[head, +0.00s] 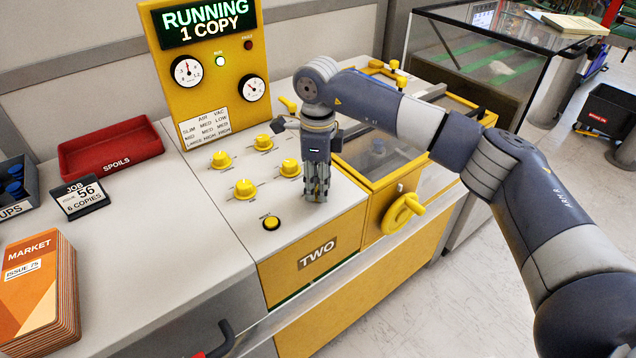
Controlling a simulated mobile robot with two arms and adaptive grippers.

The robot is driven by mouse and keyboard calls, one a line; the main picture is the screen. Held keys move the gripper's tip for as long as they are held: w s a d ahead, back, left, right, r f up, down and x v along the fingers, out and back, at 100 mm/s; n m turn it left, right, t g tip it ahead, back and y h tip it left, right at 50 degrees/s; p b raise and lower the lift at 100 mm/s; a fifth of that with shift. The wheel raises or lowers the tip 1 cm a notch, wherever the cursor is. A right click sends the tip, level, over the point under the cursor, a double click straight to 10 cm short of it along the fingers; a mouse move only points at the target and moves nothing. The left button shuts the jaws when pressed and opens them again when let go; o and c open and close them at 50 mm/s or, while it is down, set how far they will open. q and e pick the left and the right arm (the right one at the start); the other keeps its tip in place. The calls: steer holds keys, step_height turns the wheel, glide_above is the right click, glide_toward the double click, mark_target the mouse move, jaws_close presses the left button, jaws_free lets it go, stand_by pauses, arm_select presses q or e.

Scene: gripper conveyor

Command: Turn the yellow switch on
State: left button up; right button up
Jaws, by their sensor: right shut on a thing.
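My right gripper (316,192) points straight down at the right part of the machine's light top panel, its fingertips at the panel surface. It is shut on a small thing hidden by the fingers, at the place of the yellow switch. I cannot make out the switch's position. The yellow display board (205,95) reads "RUNNING 1 COPY", with a white lamp (220,61) lit and a dark red lamp (247,45). My left gripper is not in view.
Several yellow knobs (244,188) and a yellow button (271,222) stand just left of my right gripper. A yellow handwheel (403,212) is to the right. A red spoils tray (110,147), a job sign (82,197) and a magazine stack (38,290) lie at left.

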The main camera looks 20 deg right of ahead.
steer(key=o, duration=1)
steer(key=shift+o, duration=0.2)
steer(key=shift+r, duration=0.3)
step_height(320, 180, up, 12)
steer(key=shift+f, duration=0.25)
steer(key=shift+f, duration=0.1)
